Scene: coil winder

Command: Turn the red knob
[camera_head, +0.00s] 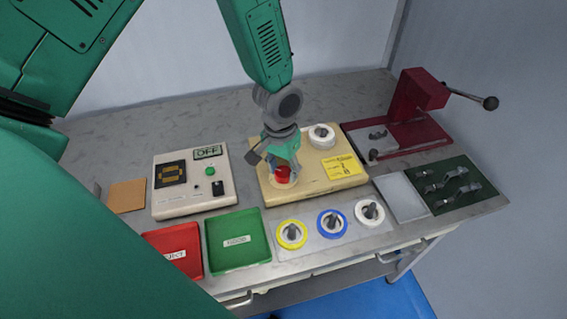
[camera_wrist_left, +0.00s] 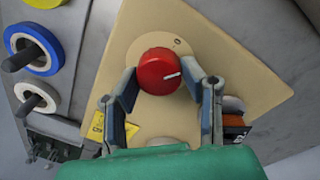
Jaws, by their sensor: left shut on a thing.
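The red knob (camera_head: 282,174) sits on a beige board (camera_head: 262,193) in the middle of the workbench. In the left wrist view the red knob (camera_wrist_left: 160,71) is round, with a white pointer line toward its right side. My left gripper (camera_head: 284,166) reaches down over it from above. In the left wrist view the fingers of my left gripper (camera_wrist_left: 162,84) stand on either side of the knob and are shut on it. My right gripper does not show in either view.
A white control box (camera_head: 180,200) with a display marked OFF, a red tray (camera_head: 172,249) and a green tray (camera_head: 238,240) stand left. Yellow, blue and white spools (camera_head: 291,234) line the front. A dark red crank press (camera_head: 410,100) stands back right. A yellow note (camera_head: 343,167) lies on the board.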

